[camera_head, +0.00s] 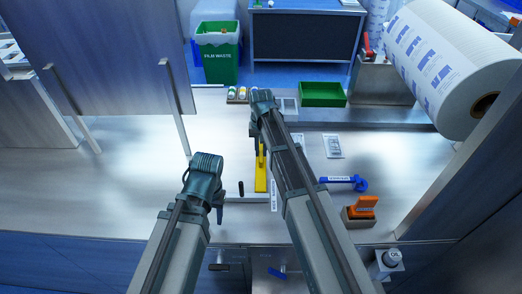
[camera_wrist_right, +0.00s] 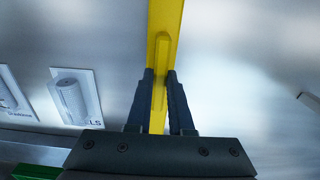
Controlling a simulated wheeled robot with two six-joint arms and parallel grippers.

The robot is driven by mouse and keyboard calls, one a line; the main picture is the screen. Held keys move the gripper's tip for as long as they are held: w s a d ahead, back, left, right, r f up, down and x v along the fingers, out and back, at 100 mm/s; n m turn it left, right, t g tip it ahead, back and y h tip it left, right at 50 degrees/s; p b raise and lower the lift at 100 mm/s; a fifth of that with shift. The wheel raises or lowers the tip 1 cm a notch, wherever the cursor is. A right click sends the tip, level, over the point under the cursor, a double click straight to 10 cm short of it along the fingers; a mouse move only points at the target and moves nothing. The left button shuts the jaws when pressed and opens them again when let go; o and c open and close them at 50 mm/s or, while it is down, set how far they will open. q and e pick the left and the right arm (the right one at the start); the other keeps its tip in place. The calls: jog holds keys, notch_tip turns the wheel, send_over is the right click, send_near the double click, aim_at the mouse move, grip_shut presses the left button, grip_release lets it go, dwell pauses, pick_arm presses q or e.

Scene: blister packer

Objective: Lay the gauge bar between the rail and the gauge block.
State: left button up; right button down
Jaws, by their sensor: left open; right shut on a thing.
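The yellow bar (camera_head: 261,178), which I take as the gauge bar, lies lengthwise on the bench in the middle of the head view, with a raised yellow grip along it. In the right wrist view the yellow bar (camera_wrist_right: 165,35) runs up between the fingers of my right gripper (camera_wrist_right: 160,78), shut on its raised part. In the head view my right gripper (camera_head: 255,131) is at the bar's far end, partly hidden by its arm. My left gripper (camera_head: 218,208) is open and empty, left of the bar. I cannot identify the rail or gauge block surely.
A small black peg (camera_head: 241,188) stands left of the bar. To the right are a blue labelled tool (camera_head: 345,182), an orange-handled item (camera_head: 361,207) on a block and a printed pack (camera_head: 332,146). A green tray (camera_head: 322,94) is behind. The left bench is clear.

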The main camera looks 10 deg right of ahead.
pick_arm(q)
jog(key=shift+f, duration=0.1)
pick_arm(e)
jog(key=shift+c, duration=0.9)
grip_release()
jog(key=shift+r+p, duration=3.5)
pick_arm(q)
notch_tip(320, 180, up, 7)
pick_arm(e)
jog(key=shift+f, duration=0.1)
